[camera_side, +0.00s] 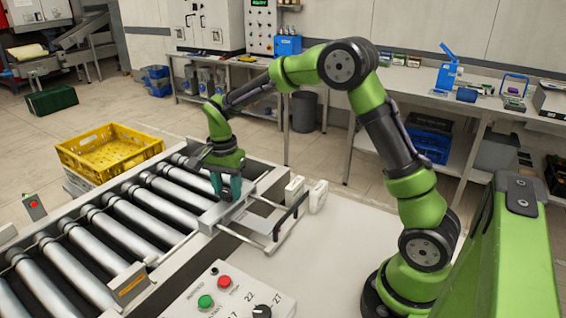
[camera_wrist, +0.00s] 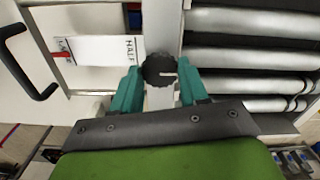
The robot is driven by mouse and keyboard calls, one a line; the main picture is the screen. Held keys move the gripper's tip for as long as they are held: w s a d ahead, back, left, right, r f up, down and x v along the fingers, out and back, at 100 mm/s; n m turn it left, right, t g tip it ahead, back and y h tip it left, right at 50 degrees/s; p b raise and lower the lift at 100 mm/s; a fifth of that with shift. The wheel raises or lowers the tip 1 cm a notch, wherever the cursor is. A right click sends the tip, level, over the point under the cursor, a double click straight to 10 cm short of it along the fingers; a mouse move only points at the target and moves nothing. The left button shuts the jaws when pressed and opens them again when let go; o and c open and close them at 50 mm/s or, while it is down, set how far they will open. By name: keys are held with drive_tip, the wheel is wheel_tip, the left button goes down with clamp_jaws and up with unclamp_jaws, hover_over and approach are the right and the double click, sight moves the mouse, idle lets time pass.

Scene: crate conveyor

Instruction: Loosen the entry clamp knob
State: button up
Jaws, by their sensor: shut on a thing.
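The entry clamp knob (camera_wrist: 158,68) is dark and round with a ridged edge and a white mark pointing right in the wrist view. My gripper (camera_wrist: 160,82) has its two teal fingers closed on either side of the knob. In the side view, my gripper (camera_side: 228,188) points down over the metal rail at the near end of the rollers, and it hides the knob there. A white plate (camera_wrist: 105,50) printed with "HALF" and a red pointer (camera_wrist: 62,54) lies left of the knob in the wrist view.
A black handle (camera_side: 290,214) stands right of the gripper, with two white blocks (camera_side: 317,196) close by. The roller conveyor (camera_side: 130,220) runs left, with a yellow crate (camera_side: 108,150) behind it. A control panel (camera_side: 230,295) with buttons is in front. The pale table to the right is mostly clear.

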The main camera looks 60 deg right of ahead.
drive_tip(key=shift+n, duration=0.3)
drive_tip(key=n, duration=0.3)
drive_tip(key=shift+n, duration=0.3)
drive_tip(key=n, duration=0.9)
drive_tip(key=shift+r+n, duration=0.1)
drive_tip(key=shift+n, duration=2.2)
drive_tip(key=o, duration=1.1)
drive_tip(key=shift+c, duration=0.2)
